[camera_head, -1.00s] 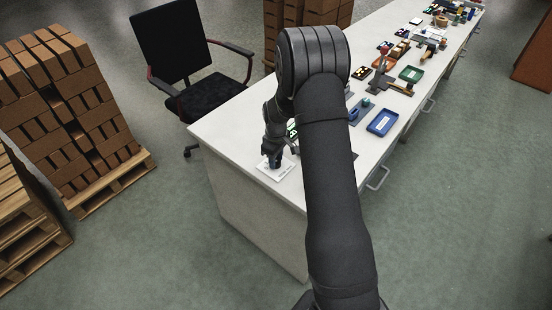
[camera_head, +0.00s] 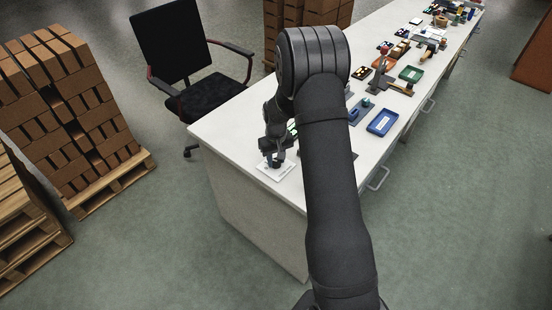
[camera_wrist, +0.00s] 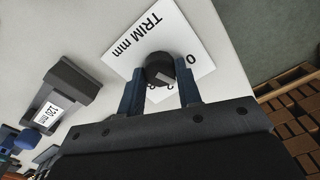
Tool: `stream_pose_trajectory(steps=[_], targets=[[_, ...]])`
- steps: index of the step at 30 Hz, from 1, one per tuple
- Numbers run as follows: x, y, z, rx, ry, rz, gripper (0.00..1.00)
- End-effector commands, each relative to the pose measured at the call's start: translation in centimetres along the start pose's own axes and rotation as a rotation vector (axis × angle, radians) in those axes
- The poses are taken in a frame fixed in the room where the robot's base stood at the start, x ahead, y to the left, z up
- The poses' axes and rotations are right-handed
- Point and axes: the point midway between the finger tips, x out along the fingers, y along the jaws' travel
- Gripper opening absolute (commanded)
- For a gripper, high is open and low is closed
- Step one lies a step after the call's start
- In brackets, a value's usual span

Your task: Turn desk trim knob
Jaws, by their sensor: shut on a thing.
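The trim knob (camera_wrist: 160,67) is a dark round knob on a white plate (camera_wrist: 166,32) printed "TRIM mm" in the wrist view. My gripper (camera_wrist: 160,88) is shut on the knob, with one blue-grey finger on each side of it. Some of the plate's numbers are hidden behind the knob and fingers. In the head view, my gripper (camera_head: 275,158) points down over the plate (camera_head: 277,172) near the desk's near left end. The knob is too small and covered to make out there.
A dark block labelled "120 mm" (camera_wrist: 69,92) stands left of the plate in the wrist view. The white desk (camera_head: 235,135) holds a blue tray (camera_head: 382,123), a green tray (camera_head: 411,74) and several tools further back. A black chair (camera_head: 205,75) stands by the desk's left edge.

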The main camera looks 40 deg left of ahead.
Motion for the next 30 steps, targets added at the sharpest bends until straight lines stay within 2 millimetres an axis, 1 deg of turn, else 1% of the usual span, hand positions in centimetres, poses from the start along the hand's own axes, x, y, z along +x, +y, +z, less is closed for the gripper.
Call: stream_pose_trajectory(steps=[11, 12, 14, 15, 25, 28, 30], targets=[[-0.1, 0.0, -0.1, 0.005, 0.002, 0.000, 0.09], [-0.1, 0.0, -0.1, 0.005, 0.002, 0.000, 0.34], [-0.1, 0.0, -0.1, 0.005, 0.002, 0.000, 0.45], [-0.1, 0.0, -0.1, 0.005, 0.002, 0.000, 0.53], [-0.3, 0.0, 0.0, 0.004, 0.001, 0.000, 0.53], [-1.2, 0.0, -0.1, 0.005, 0.003, 0.001, 0.53], [-2.3, 0.0, -0.1, 0.004, 0.004, 0.001, 0.53]])
